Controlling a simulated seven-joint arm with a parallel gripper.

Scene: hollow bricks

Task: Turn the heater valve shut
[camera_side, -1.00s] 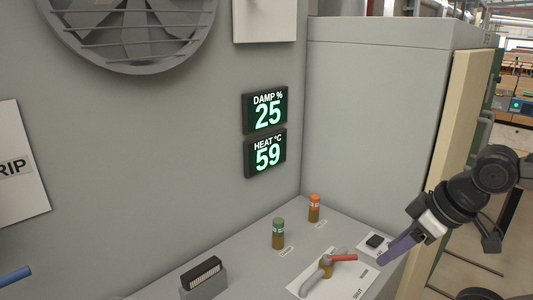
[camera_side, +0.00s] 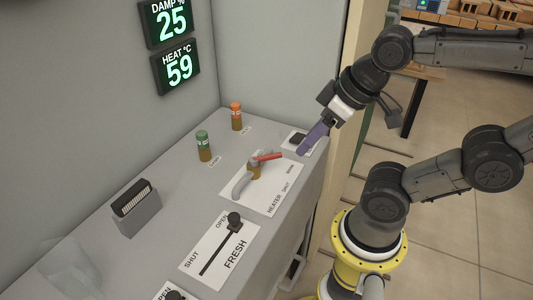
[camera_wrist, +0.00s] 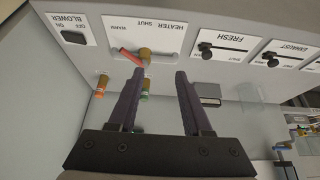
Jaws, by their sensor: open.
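The heater valve has a brass body (camera_side: 254,170), a red lever (camera_side: 268,156) and a grey curved pipe (camera_side: 241,185). It sits on a white plate marked HEATER, SHUT and WARM. The lever points to the plate's WARM side, not towards SHUT. In the wrist view the red lever (camera_wrist: 131,56) lies beside the brass body (camera_wrist: 145,53), past the fingertips. My gripper (camera_side: 314,138), with purple fingers, is to the right of the valve in the side view, near the blower switch. In the wrist view its fingers (camera_wrist: 158,73) are apart with nothing between them.
A green-topped bottle (camera_side: 203,146) and an orange-topped bottle (camera_side: 236,117) stand behind the valve. The FRESH slider (camera_side: 233,222) and a dark-topped block (camera_side: 136,207) are nearer the front and left. The DAMP display reads 25 and the HEAT display (camera_side: 175,68) reads 59.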

